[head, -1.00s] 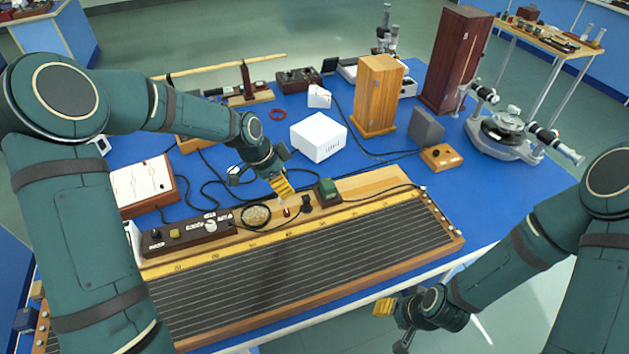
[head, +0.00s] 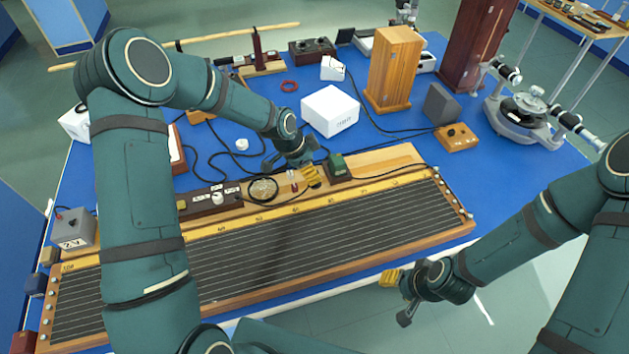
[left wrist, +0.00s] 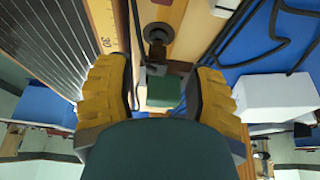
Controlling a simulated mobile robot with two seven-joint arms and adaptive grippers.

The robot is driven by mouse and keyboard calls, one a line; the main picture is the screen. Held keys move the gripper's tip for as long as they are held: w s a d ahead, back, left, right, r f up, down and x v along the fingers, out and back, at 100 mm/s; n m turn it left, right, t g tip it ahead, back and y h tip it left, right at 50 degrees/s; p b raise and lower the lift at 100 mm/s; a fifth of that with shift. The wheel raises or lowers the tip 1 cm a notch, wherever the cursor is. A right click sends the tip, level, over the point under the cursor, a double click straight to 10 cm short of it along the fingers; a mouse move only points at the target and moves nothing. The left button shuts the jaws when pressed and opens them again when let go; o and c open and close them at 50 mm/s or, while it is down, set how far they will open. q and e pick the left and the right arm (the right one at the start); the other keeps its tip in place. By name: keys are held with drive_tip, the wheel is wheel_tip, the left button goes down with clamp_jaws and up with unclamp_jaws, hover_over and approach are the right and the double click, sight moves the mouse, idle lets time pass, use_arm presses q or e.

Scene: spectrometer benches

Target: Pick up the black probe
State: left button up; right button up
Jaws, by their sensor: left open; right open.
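The black probe (left wrist: 157,35) shows in the left wrist view, with a round dark disc and a short shaft. It stands on the wooden strip of the wire board, just beyond my left fingertips. In the head view my left gripper (head: 309,174) hides the probe. My left gripper is open and points down at the board. In the left wrist view its two yellow finger pads (left wrist: 160,70) stand on either side of the probe's line, with nothing held. My right gripper (head: 397,281) is open and empty, off the table's front edge.
A green block (head: 338,168) is close to the right of my left gripper. A coiled black cable (head: 263,190) lies to its left. A white box (head: 330,111) and a wooden block (head: 395,68) stand behind. Black cables cross the blue tabletop (head: 365,147).

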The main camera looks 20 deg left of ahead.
use_arm(q)
drive_tip(key=shift+d+x, duration=0.1)
drive_tip(key=shift+x, duration=1)
drive_tip(key=shift+d+x, duration=0.15)
drive_tip(key=shift+x, duration=0.95)
drive_tip(key=shift+o, duration=0.2)
drive_tip(key=shift+s, duration=0.1)
clamp_jaws()
